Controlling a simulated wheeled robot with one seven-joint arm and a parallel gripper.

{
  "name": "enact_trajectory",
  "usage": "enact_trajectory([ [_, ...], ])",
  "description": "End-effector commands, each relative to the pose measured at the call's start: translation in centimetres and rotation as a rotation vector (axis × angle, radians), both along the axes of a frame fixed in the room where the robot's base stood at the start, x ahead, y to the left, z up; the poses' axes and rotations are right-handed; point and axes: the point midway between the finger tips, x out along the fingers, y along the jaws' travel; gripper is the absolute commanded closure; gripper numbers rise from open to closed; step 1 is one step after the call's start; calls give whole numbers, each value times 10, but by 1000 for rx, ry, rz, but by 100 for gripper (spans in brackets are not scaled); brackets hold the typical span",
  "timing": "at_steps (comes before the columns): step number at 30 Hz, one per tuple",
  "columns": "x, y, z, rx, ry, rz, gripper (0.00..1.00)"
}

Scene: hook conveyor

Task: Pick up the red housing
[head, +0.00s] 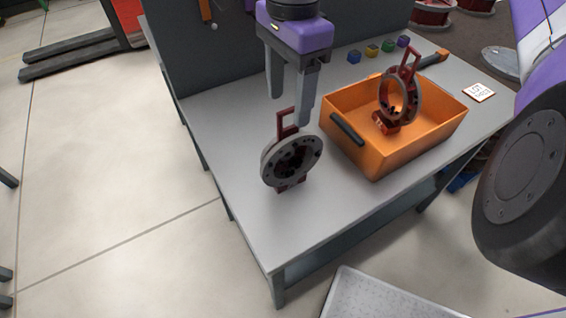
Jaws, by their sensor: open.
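A red housing with a grey round flange (291,163) stands upright on the grey table, left of an orange bin. Its dark red handle loop (288,124) points up. A second housing of the same kind (401,97) stands in the orange bin (370,155), its handle above the rim. My gripper (288,110) points down with its fingers apart, just above and around the height of the left housing's handle. It holds nothing. Whether the fingers touch the handle I cannot tell.
The grey table (222,128) has free room at its front left. Several small coloured blocks (371,51) lie at the back. A mallet-like orange-ended tool (434,58) and a white label card (479,91) lie right of them. A dark panel (200,52) stands along the back edge.

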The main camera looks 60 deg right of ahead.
Motion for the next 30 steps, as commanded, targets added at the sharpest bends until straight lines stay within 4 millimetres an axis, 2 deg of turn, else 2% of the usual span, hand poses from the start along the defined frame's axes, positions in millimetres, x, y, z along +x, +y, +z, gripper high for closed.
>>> enact_trajectory([
  [4,-4,-9,-11,-31,13,-12,38],
  [11,-3,-7,-33,-27,11,-10,38],
  [21,-3,-2,-76,-26,10,-10,38],
  [30,-2,-3,-80,-28,8,-10,38],
])
